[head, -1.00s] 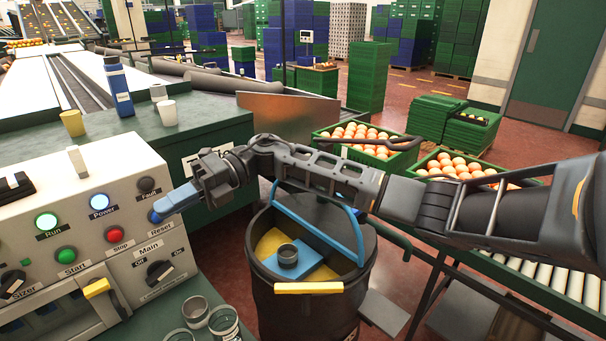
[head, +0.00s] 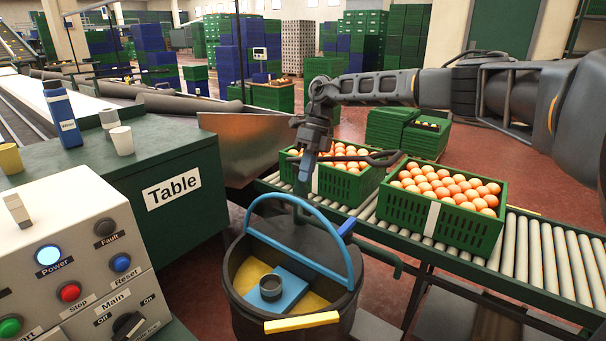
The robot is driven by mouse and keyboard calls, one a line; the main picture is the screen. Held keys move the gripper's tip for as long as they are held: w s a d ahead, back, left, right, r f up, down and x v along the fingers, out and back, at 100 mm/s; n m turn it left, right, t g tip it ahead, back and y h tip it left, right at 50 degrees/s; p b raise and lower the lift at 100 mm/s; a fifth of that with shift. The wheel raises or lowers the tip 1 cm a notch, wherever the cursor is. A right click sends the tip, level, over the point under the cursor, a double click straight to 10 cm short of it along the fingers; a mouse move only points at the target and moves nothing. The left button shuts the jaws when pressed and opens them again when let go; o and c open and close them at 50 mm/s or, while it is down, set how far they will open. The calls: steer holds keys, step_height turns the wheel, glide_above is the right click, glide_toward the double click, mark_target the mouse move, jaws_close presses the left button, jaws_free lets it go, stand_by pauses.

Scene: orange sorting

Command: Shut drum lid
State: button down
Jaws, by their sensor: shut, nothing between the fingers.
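The dark drum (head: 240,308) stands open at the bottom centre. A yellow grip (head: 302,321) is on the front rim. I cannot tell which of these parts belong to the lid. My gripper (head: 306,174) is shut and empty, pointing down. In the picture it is above the hoop, in front of the left orange crate, and apart from the hoop.
Two green crates of oranges, left (head: 338,183) and right (head: 450,218), sit on the roller conveyor (head: 535,250) behind the drum. A control panel (head: 75,232) and a green table (head: 205,150) with a bottle (head: 62,112) and cups stand at left.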

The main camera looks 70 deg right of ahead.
glide_toward(299, 225)
step_height(299, 225, down, 4)
steer(key=w, duration=0.2)
steer(key=shift+w+r+p, duration=0.1)
steer(key=shift+w+p, duration=0.1)
steer(key=shift+p, duration=0.1)
steer(key=shift+w+a, duration=0.15)
